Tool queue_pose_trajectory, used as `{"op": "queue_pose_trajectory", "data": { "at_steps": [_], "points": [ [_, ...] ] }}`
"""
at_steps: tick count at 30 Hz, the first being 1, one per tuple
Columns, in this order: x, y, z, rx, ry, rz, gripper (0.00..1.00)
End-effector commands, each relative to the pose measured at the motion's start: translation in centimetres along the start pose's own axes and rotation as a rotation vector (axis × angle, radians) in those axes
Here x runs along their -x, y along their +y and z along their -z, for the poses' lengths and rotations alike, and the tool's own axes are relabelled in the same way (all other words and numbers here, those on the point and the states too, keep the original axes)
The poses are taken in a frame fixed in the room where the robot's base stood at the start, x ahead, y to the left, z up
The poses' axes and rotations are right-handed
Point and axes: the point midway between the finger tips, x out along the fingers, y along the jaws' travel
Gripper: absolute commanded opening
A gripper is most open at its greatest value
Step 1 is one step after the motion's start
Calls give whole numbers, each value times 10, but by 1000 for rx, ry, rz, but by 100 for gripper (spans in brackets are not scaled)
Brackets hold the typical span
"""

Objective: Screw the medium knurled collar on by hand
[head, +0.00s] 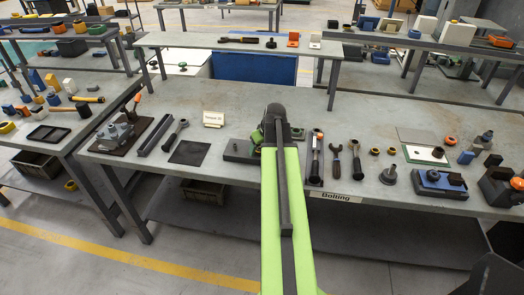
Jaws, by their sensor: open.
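Several small ring-like parts lie on the right half of the workbench: a yellowish dark ring (374,151), a dark ring (391,151) and a brownish ring (438,152) on a plate. I cannot tell which one is the medium knurled collar. A grey part with a round base and an upright stem (389,175) stands in front of the rings. My green arm reaches up the middle of the head view, left of these parts. My gripper is not visible; the arm seems to hide it. A dark block (237,152) on the bench is partly hidden behind the arm.
The bench front edge is largely clear at left.

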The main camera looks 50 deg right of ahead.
Motion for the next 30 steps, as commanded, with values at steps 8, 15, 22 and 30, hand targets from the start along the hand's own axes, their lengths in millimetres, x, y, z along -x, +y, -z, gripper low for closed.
{"op": "queue_pose_trajectory", "data": {
  "at_steps": [8, 15, 22, 30],
  "points": [
    [1, 0, 0, 0, 0, 0, 44],
    [1, 0, 0, 0, 0, -1, 13],
    [1, 1, 0, 0, 0, -1, 29],
    [1, 1, 0, -1, 0, -2, 0]
  ]
}}
